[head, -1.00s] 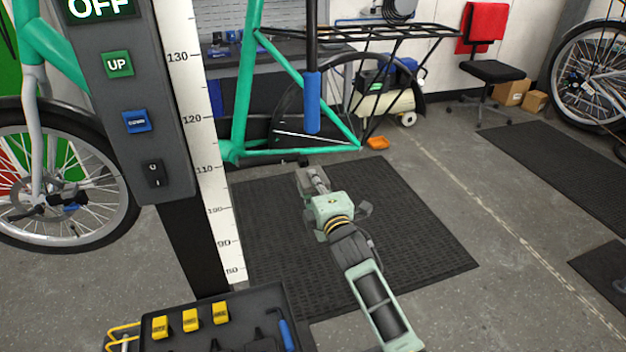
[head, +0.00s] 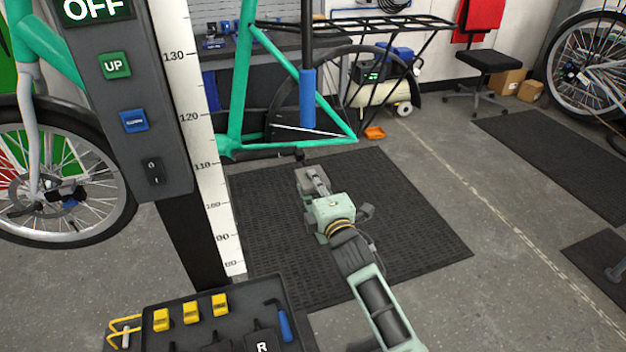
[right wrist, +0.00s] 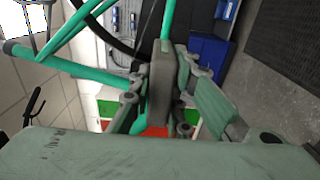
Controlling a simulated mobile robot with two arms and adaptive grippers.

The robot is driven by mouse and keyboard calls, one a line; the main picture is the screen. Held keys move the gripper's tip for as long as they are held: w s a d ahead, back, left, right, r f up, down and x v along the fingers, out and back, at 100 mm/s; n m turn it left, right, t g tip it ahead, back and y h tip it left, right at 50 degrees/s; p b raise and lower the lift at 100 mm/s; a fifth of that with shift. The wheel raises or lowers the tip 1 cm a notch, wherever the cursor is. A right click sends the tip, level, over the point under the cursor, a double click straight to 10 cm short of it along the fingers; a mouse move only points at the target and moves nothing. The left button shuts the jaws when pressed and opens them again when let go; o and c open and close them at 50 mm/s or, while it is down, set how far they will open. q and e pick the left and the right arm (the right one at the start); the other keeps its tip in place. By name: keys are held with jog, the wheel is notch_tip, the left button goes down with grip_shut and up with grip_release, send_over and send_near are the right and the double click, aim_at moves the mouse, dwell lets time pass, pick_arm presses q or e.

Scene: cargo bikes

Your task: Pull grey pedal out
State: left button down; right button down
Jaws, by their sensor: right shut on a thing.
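My right gripper (head: 312,186) reaches forward over the dark floor mat in the head view. It is shut on the grey pedal (head: 310,175), a small grey block at its tips. In the right wrist view the pedal (right wrist: 160,88) sits between the two green fingers. The teal bike frame (head: 238,95) stands just beyond, with a small dark part (head: 299,155) low on it, close to the pedal. I cannot tell whether the pedal touches the bike. My left gripper is not in view.
A control post (head: 140,100) with buttons and a height scale stands close at the left. A dark tool tray (head: 255,292) is at the lower front. The black mat (head: 410,235) is clear on the right. A black chair (head: 488,60) stands at the back.

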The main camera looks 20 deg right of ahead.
jog(key=shift+s+r+p, duration=0.1)
jog(key=shift+s+p, duration=0.7)
jog(key=shift+s, duration=0.9)
